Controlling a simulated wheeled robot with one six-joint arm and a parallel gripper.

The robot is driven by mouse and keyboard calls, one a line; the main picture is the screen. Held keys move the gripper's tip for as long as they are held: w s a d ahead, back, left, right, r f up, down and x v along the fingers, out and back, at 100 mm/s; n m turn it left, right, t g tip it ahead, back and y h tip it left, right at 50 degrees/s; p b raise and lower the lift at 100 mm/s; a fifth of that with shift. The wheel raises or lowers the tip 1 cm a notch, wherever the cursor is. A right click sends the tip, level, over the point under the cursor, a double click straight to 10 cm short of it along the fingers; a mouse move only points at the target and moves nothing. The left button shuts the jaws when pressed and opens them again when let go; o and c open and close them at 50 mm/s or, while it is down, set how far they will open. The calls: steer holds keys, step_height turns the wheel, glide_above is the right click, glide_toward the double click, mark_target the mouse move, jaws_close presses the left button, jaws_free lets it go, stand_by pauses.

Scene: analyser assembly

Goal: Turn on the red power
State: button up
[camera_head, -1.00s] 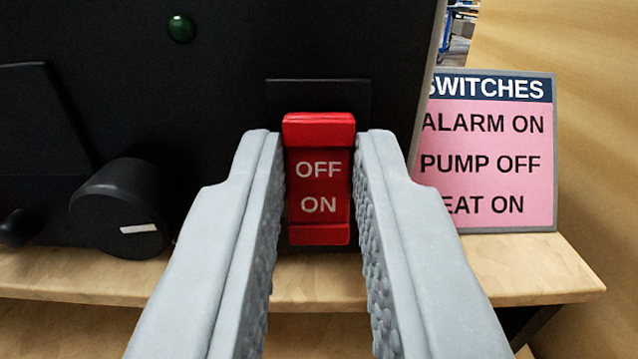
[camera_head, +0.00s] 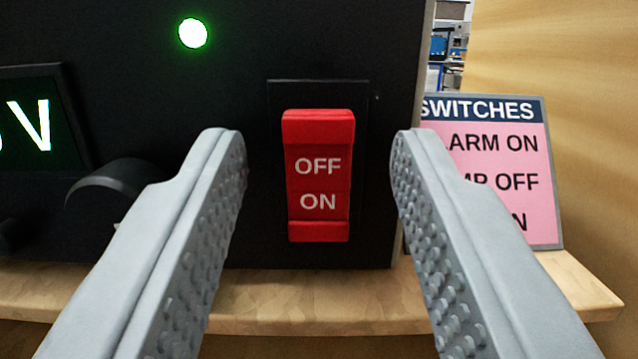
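The red power switch (camera_head: 319,184) is a rocker on the right part of the black analyser panel (camera_head: 290,40). It carries the white words OFF above and ON below. A round indicator light (camera_head: 193,33) at upper left glows bright green.
A pink SWITCHES card (camera_head: 510,170) stands at the right, partly hidden by my right finger. A black knob (camera_head: 115,190) is at the left, partly behind my left finger. A wooden shelf edge (camera_head: 330,305) runs below the panel.

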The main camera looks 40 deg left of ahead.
steer(key=shift+d, duration=0.1)
steer(key=shift+s+d+f, duration=0.1)
steer(key=shift+s+d, duration=0.1)
steer(key=shift+s, duration=0.05)
steer(key=r+v, duration=0.2)
steer(key=v, duration=1)
steer(key=shift+s+d+r, duration=0.2)
steer(key=shift+s+r, duration=0.05)
steer(key=shift+r, duration=0.05)
steer(key=s+d+g+h, duration=0.2)
steer(key=s+d, duration=0.1)
steer(key=x, duration=1.7)
steer(key=shift+r, duration=0.4)
